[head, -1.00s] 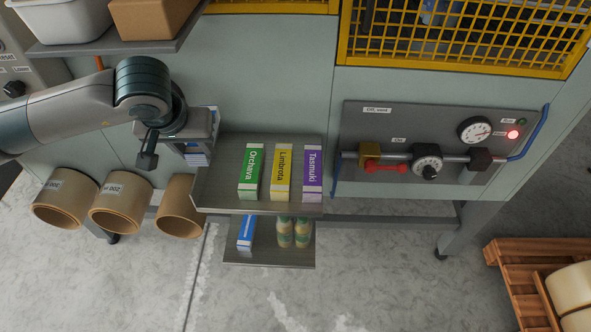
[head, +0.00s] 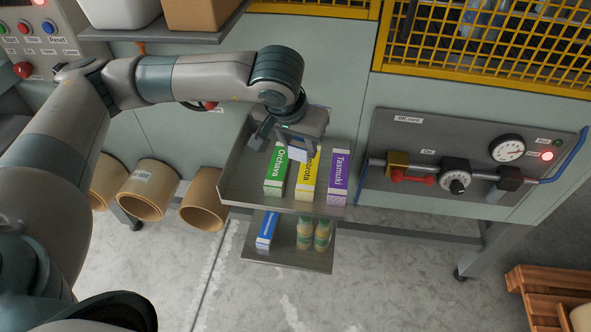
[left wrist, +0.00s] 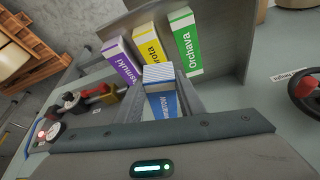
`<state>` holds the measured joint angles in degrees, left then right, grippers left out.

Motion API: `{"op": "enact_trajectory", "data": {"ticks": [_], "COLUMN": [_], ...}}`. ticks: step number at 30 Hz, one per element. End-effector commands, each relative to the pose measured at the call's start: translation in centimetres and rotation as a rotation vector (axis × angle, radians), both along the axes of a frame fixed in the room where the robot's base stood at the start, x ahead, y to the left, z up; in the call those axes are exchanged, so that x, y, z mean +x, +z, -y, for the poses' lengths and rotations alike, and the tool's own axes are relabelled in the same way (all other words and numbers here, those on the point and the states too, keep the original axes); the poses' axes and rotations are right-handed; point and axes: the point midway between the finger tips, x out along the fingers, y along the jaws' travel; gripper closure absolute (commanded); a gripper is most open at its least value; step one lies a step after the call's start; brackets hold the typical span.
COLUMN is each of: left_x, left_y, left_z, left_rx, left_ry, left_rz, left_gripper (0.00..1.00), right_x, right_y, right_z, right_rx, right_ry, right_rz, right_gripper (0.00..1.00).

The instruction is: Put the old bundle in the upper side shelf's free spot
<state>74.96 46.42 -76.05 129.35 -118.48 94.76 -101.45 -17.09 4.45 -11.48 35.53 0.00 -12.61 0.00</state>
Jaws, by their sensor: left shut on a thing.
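My left gripper (head: 290,138) is shut on a bundle (head: 301,154), which looks white in the head view. In the left wrist view the bundle (left wrist: 164,104) shows a blue label and a pale striped end. The gripper holds it over the upper side shelf (head: 238,190), where it covers part of the yellow Limbrota box (head: 307,183). The green Orchava box (head: 275,170) and purple Tasmuki box (head: 339,177) stand either side of the yellow one. Bare shelf shows left of the green box. I cannot tell the bundle's height above the shelf. My right gripper is out of view.
A lower shelf (head: 285,257) holds a blue box (head: 266,230) and jars (head: 313,234). Cardboard tubes (head: 150,190) sit left. An overhead shelf (head: 190,40) with bins is above my arm. A control panel (head: 470,160) with a red handle is right.

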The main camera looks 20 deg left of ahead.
Motion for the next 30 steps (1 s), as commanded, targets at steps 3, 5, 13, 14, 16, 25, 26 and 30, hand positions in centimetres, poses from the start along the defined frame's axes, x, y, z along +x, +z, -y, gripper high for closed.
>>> {"op": "enact_trajectory", "data": {"ticks": [3, 5, 13, 14, 16, 25, 26, 30], "left_x": [0.0, 0.0, -2.2, -2.6, -3.5, -5.3, -5.3, -5.3], "left_y": [0.0, 0.0, -0.7, -0.8, -0.9, -0.7, -0.7, -0.7], "left_z": [0.0, 0.0, 0.9, 1.0, 1.1, 0.9, 0.9, 0.9], "left_rx": [0.0, 0.0, 0.001, 0.001, 0.0, -0.001, 0.0, 0.001], "left_ry": [0.0, 0.001, 0.076, 0.092, 0.134, 0.237, 0.237, 0.236], "left_rz": [0.001, 0.001, -0.008, -0.009, -0.008, 0.004, 0.004, 0.004], "left_gripper": [0.91, 0.91, 0.91, 0.91, 0.91, 0.91, 0.91, 0.91], "right_x": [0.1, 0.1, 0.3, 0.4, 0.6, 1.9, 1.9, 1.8], "right_y": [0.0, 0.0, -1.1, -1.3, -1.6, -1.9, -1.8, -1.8], "right_z": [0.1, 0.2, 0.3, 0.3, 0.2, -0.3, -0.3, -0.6], "right_rx": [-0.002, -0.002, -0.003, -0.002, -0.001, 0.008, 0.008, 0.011], "right_ry": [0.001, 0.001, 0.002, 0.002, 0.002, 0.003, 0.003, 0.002], "right_rz": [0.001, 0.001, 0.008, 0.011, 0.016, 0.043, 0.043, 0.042], "right_gripper": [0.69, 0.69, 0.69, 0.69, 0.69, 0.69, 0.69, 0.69]}}
